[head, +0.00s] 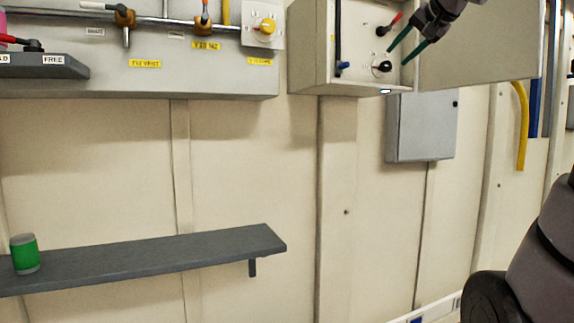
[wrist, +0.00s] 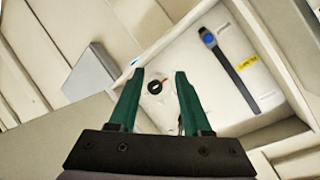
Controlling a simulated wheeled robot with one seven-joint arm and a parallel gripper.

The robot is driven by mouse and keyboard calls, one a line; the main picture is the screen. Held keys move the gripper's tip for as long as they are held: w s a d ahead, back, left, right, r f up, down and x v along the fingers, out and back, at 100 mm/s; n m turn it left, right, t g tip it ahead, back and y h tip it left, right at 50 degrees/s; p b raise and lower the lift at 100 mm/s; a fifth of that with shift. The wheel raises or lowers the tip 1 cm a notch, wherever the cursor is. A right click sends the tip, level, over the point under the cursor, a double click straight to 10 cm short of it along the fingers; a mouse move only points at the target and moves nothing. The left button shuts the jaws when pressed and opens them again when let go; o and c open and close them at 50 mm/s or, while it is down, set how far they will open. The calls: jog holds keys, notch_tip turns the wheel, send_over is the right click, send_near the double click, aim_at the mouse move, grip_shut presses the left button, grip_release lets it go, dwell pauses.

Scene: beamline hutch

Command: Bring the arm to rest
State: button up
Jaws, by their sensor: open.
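My gripper (head: 407,47) is at the top right of the head view, with its two green fingers apart. It is in front of an open wall cabinet (head: 309,50), near a black rotary knob (head: 382,66) and a red-tipped lever (head: 390,24). The wrist view shows the open fingers (wrist: 158,88) with nothing held between them. The black knob (wrist: 155,87) shows between the fingertips in that picture; I cannot tell how far off it is.
The cabinet's open door (head: 480,45) stands to the right of my gripper. A blue-ended black handle (head: 339,40) is on its left inside. A grey shelf (head: 170,255) holds a green can (head: 25,254). A panel with valves (head: 180,75) is upper left. A closed grey box (head: 422,127) hangs below.

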jog(key=s+a+f+n+g, duration=0.1)
jog(key=s+a+f+g, duration=0.1)
jog(key=s+f, duration=0.8)
jog(key=s+a+f+n+g+h, duration=0.1)
jog(key=s+a+f+g, duration=0.2)
jog(key=s+f, duration=0.6)
notch_tip(320, 180, down, 9)
jog(key=shift+s+a+r+g, duration=0.1)
jog(key=shift+s+a+g, duration=0.05)
jog(key=shift+s+g, duration=0.3)
jog(key=shift+w, duration=0.1)
